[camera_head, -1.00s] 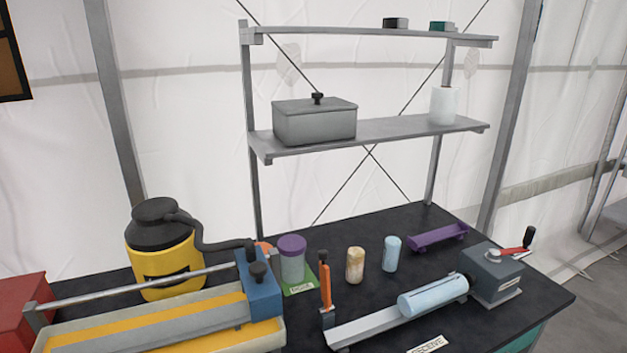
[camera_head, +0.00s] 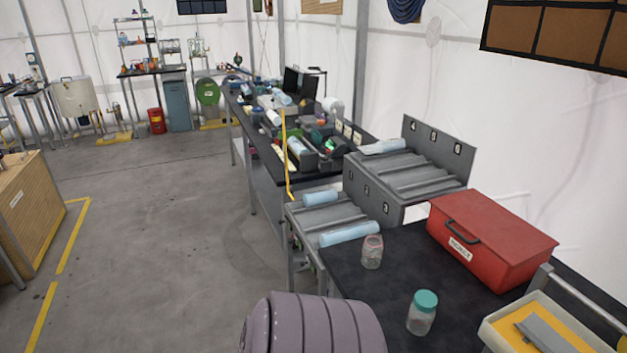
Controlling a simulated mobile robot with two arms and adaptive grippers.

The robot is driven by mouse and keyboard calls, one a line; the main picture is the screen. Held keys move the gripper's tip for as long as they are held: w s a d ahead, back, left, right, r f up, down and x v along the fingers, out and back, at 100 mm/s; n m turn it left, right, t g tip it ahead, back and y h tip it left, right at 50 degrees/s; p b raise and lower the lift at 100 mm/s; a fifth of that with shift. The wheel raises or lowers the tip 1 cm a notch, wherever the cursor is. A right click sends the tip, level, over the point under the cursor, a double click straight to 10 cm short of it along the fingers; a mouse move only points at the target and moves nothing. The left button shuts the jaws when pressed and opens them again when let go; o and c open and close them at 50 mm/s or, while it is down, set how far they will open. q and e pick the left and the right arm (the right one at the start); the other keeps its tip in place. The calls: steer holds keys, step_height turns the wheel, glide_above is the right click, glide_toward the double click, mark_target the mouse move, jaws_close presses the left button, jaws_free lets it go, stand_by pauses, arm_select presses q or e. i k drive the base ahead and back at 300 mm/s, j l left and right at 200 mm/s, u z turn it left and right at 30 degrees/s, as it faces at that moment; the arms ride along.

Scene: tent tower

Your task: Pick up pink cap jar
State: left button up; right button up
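A clear jar with a pinkish top (camera_head: 372,251) stands upright on the dark table (camera_head: 385,285), near its left edge, next to the grey roller rack. It is small in the view, and I cannot tell clearly whether the pink part is a whole cap or a rim. A second clear jar with a teal cap (camera_head: 422,312) stands nearer to me and to the right. Neither gripper shows in the view.
A red box with a black handle (camera_head: 490,240) sits behind the jars. A tray with a yellow insert (camera_head: 545,325) lies at the right. Light blue cylinders (camera_head: 349,234) rest on the roller rack (camera_head: 330,220). Open floor (camera_head: 165,270) lies to the left.

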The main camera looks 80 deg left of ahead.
mark_target(372, 248)
steer(key=u, duration=2.2)
steer(key=i+j+z, duration=0.1)
steer(key=j+z, duration=0.3)
steer(key=i+j+z, duration=0.1)
steer(key=j+z, duration=0.75)
steer(key=j, duration=2.2)
steer(key=k, duration=0.05)
